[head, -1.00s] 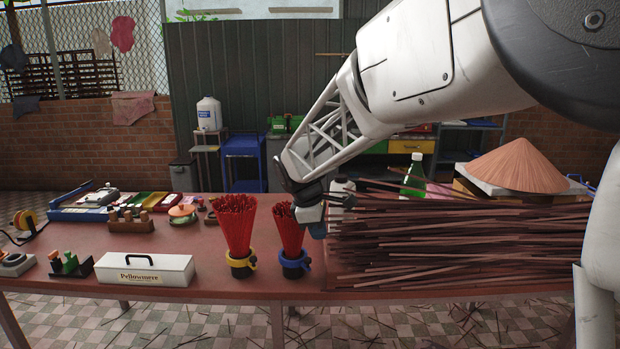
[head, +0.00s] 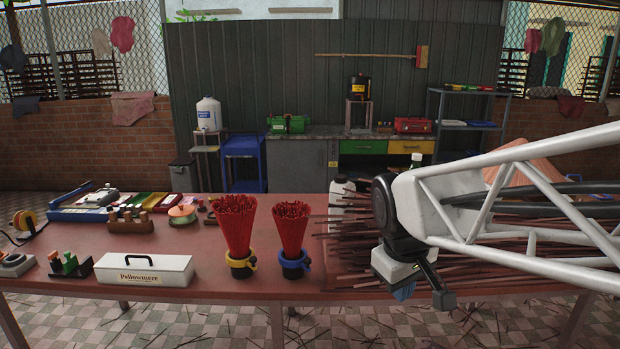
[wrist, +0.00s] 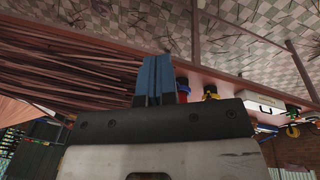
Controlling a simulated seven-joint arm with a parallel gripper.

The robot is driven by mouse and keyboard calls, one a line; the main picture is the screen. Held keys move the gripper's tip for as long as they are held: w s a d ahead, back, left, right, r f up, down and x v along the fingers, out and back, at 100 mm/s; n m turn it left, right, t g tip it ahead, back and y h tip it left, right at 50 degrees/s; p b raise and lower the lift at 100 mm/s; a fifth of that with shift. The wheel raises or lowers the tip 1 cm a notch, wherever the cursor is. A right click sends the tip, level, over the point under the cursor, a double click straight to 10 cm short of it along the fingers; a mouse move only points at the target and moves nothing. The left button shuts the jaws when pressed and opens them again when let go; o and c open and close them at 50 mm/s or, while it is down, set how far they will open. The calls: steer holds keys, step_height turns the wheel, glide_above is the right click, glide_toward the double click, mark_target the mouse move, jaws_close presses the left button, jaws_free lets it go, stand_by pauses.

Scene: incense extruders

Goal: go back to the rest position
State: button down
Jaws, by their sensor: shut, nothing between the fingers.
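My gripper (head: 405,291) is over the right part of the table (head: 180,239), in front of the pile of dark sticks. Its blue fingers (wrist: 154,80) show pressed together in the wrist view, with nothing between them. Its body and my white lattice arm link hide much of the stick pile (head: 345,262). Two bundles of red sticks stand upright to the left of my gripper, apart from it. One is in a yellow-ringed holder (head: 241,265), the other in a blue-ringed holder (head: 294,265).
A white box with a handle (head: 144,270) sits at the front left of the table. Coloured trays and small tools lie behind it. A white bottle (head: 338,194) stands behind the sticks. A blue cart (head: 243,158) and a workbench (head: 300,162) are at the back.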

steer(key=s+d+f+m, duration=0.1)
steer(key=s+m, duration=0.1)
steer(key=s, duration=0.4)
steer(key=s+d+f+m+y, duration=0.1)
steer(key=s+d+f+m, duration=0.1)
steer(key=s, duration=0.5)
steer(key=shift+f+m+t, duration=0.3)
steer(key=shift+m, duration=0.5)
